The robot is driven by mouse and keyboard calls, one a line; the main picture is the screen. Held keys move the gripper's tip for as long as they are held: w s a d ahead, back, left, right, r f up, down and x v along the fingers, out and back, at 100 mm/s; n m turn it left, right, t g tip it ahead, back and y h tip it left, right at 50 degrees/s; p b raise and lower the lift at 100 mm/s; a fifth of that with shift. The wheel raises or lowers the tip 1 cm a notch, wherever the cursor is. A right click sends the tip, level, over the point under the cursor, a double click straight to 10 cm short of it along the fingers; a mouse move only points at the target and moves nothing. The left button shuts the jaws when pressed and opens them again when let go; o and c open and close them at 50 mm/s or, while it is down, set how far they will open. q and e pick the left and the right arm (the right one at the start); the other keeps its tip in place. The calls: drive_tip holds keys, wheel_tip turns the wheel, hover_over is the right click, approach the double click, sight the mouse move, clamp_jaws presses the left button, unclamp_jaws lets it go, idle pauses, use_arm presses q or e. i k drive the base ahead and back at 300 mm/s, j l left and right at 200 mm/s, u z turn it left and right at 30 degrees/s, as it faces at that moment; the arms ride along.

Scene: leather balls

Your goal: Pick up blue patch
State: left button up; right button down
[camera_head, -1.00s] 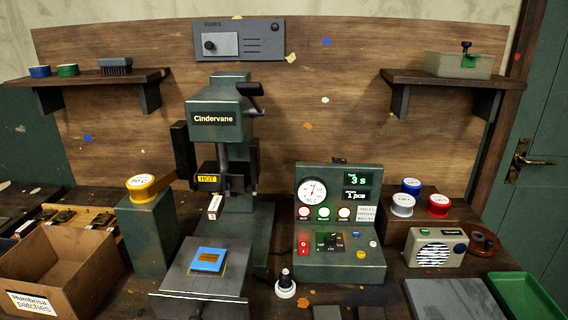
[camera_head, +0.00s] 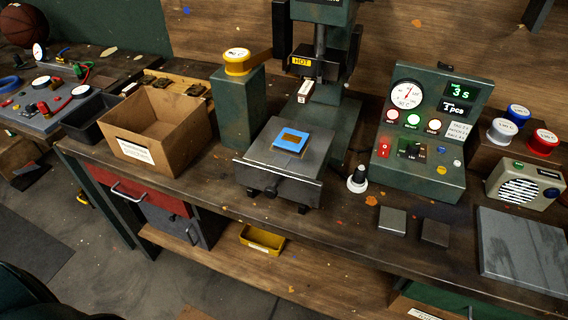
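The blue patch (camera_head: 291,140) lies flat on the grey plate (camera_head: 270,160) of the hot press, with a brown-gold mark on its top. The press head with its yellow HOT label (camera_head: 301,62) stands behind and above the plate, apart from the patch. Neither of my grippers shows in the head view.
An open cardboard box (camera_head: 158,128) stands left of the press. A green control box (camera_head: 425,135) with a gauge stands to the right, and a black-and-white knob (camera_head: 357,180) sits between. A basketball (camera_head: 23,25) is at the far left. The bench front edge is clear near the press.

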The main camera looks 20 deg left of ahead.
sight(290, 140)
drive_tip(key=j+z, duration=0.15)
drive_tip(key=z, duration=0.2)
drive_tip(key=k+j+z, duration=0.1)
drive_tip(key=z, duration=0.3)
drive_tip(key=k+j+z, duration=0.2)
drive_tip(key=k+j, duration=0.2)
drive_tip(key=k+j+z, duration=0.25)
drive_tip(key=k, duration=0.35)
drive_tip(key=k+j, duration=0.25)
drive_tip(key=k, duration=0.2)
